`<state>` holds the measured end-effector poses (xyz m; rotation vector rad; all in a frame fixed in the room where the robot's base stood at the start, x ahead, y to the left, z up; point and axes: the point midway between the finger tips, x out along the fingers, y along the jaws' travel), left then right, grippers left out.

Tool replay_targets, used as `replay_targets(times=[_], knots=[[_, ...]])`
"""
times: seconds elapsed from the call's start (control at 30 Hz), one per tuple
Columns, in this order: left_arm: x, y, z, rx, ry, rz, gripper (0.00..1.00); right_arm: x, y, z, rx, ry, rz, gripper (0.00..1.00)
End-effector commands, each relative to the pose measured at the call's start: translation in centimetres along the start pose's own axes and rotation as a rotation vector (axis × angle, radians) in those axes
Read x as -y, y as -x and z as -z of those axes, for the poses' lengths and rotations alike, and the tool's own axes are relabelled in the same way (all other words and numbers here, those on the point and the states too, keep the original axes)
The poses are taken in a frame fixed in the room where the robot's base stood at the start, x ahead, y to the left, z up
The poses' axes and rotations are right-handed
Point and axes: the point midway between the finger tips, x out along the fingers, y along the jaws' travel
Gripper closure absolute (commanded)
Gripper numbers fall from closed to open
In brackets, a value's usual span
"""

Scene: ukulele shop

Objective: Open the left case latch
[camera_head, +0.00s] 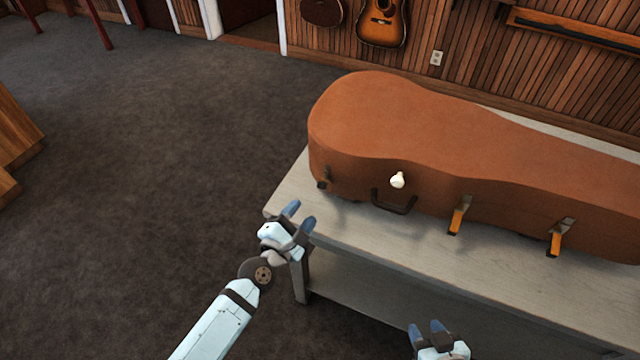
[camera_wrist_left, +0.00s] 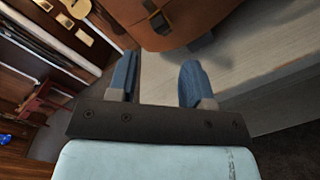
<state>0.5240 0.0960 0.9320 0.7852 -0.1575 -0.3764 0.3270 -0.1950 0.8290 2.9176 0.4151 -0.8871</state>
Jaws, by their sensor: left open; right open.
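The brown instrument case (camera_head: 440,135) lies closed on a grey bench. Its left latch (camera_head: 324,178) is a small dark piece low on the front side, near the rounded left end. Two more latches, the middle one (camera_head: 459,215) and the right one (camera_head: 560,237), show orange flaps hanging down. A dark handle (camera_head: 393,208) lies between the left and middle latches. My left gripper (camera_head: 299,215) is open and empty at the bench's left corner, below and left of the left latch, apart from it. In the left wrist view its fingers (camera_wrist_left: 160,68) point towards the case (camera_wrist_left: 190,20). My right gripper (camera_head: 426,330) is open at the bottom edge.
The grey bench (camera_head: 370,235) has a bare strip in front of the case and a lower shelf (camera_head: 370,305). Guitars (camera_head: 383,22) hang on the wood wall behind. The carpet (camera_head: 150,170) at left is clear.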

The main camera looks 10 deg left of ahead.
Motion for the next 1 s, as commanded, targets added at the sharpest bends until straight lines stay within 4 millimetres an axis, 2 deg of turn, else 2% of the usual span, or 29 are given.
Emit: replay_targets(times=[0.03, 0.2, 0.4, 0.6, 0.87, 1.0], knots=[[-0.2, -1.3, -0.2, 0.002, -0.001, -0.002, 0.54, 0.0, 0.2, 0.3, -0.001, 0.0, 0.001, 0.57], [-0.1, -4.9, -0.2, 0.002, -0.002, -0.001, 0.54, 0.2, 0.4, 1.0, -0.006, 0.0, 0.004, 0.57], [-0.1, -7.9, -0.1, 0.001, -0.003, -0.001, 0.54, 0.3, 0.6, 1.4, -0.011, 0.0, 0.005, 0.57], [-0.1, -9.1, -0.1, 0.001, -0.003, -0.001, 0.54, 0.3, 0.6, 1.3, -0.009, 0.0, 0.005, 0.57], [0.0, -9.2, 0.0, 0.0, -0.003, -0.001, 0.54, 0.2, 0.5, 0.9, -0.003, 0.0, 0.004, 0.57], [0.0, -9.2, -0.1, 0.001, -0.003, 0.0, 0.84, 0.1, 0.5, 0.9, -0.002, 0.0, 0.003, 0.57]])
